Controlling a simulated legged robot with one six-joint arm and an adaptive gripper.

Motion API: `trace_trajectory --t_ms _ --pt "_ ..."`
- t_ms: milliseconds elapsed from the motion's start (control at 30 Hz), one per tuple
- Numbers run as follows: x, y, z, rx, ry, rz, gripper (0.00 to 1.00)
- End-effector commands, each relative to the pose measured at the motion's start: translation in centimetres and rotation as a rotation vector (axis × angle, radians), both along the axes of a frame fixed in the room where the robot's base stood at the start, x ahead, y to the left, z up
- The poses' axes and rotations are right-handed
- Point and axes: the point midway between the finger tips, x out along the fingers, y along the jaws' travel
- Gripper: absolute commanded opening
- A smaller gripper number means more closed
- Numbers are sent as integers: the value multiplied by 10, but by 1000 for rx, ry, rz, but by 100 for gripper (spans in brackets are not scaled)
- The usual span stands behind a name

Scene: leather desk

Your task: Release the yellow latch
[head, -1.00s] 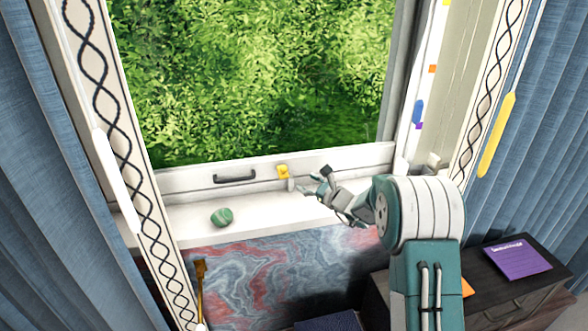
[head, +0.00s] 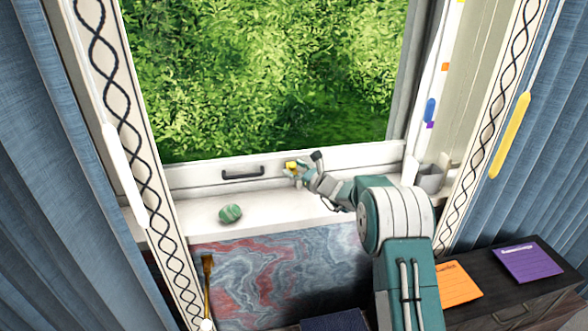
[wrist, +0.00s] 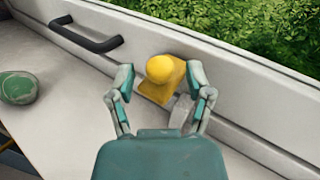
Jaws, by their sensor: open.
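The yellow latch (wrist: 161,82) is a round knob on a yellow plate, mounted on the white lower rail of the window. In the head view the latch (head: 291,167) is partly covered by my gripper (head: 297,174). In the wrist view my gripper (wrist: 160,95) is open, with one finger on each side of the latch. The right finger is very close to the yellow plate; I cannot tell whether it touches.
A dark handle (head: 243,173) sits on the same rail, left of the latch. A green stone (head: 230,214) lies on the white sill (head: 275,210).

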Motion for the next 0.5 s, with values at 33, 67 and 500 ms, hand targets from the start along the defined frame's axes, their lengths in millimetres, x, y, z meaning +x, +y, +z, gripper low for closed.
trace_trajectory --t_ms 33,67,500 --pt "1 1 0 1 1 0 66" --pt "2 2 -1 0 1 0 66" --pt "2 2 0 -1 1 0 0"
